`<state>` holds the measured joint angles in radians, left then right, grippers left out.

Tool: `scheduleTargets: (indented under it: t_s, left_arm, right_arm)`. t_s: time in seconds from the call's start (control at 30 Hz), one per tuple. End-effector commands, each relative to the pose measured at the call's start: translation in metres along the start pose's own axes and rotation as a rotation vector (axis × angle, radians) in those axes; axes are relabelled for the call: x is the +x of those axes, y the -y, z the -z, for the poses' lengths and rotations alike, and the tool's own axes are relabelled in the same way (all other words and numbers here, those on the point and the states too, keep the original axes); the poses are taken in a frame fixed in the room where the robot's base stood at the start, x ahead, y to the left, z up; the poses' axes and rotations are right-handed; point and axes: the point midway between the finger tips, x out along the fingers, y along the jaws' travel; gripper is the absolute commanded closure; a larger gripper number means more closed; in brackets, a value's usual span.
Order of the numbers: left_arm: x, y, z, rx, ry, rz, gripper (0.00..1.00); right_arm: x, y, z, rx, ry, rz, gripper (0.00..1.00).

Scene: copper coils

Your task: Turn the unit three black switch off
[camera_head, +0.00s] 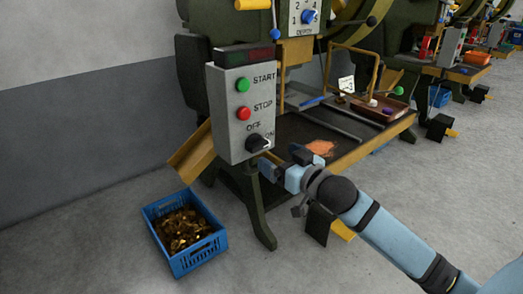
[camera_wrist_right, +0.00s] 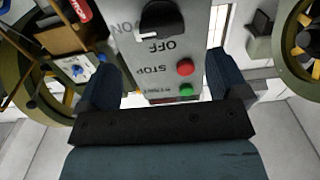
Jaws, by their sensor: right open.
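The black rotary switch (camera_head: 257,142) is on the lower front of a grey control box (camera_head: 229,120), with OFF above it and ON to its right. It also shows at the top of the right wrist view (camera_wrist_right: 161,18), upside down, with a white mark at one end of its handle. I cannot tell its exact setting. My right gripper (camera_head: 284,160) is just to the right of and below the switch, open and empty. In the right wrist view its fingers (camera_wrist_right: 162,78) are spread apart, with the switch beyond them. My left gripper is not in view.
A green START button (camera_head: 242,85) and a red STOP button (camera_head: 243,113) sit above the switch. A machine table (camera_head: 350,125) with a tray (camera_head: 380,108) is behind my right gripper. A blue crate (camera_head: 187,258) of copper-coloured pieces stands on the floor.

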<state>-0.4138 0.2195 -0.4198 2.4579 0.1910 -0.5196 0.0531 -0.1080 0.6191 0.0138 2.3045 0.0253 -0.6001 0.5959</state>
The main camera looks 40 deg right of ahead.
Motion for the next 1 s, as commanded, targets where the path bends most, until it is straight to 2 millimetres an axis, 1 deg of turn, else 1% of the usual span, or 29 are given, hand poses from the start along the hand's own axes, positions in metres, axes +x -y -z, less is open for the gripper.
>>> scheduleTargets:
  t_s: [0.03, 0.13, 0.3, 0.4, 0.6, 0.9, 0.97, 1.0]
  left_arm:
    - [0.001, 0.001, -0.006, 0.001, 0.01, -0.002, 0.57]
    - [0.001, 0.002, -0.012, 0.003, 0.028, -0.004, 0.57]
    - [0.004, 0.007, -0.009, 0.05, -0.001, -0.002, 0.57]
    - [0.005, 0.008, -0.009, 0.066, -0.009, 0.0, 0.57]
    - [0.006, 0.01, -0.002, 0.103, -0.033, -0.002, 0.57]
    - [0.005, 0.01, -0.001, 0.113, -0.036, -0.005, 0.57]
    - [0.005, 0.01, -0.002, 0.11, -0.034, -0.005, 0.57]
    - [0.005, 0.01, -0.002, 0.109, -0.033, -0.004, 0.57]
  right_arm:
    - [0.009, 0.0, -0.002, -0.001, -0.003, 0.0, 0.07]
    - [0.026, 0.0, -0.002, -0.001, -0.003, 0.0, 0.07]
    - [0.05, 0.0, -0.001, -0.001, -0.001, -0.001, 0.07]
    - [0.061, 0.0, -0.001, 0.0, -0.001, 0.001, 0.07]
    - [0.072, 0.0, -0.001, 0.0, 0.0, 0.001, 0.07]
    - [0.074, 0.0, -0.001, 0.0, 0.001, 0.0, 0.07]
    - [0.074, 0.0, -0.001, 0.0, 0.001, 0.0, 0.21]
    - [0.074, 0.0, -0.001, 0.0, 0.001, 0.0, 0.3]
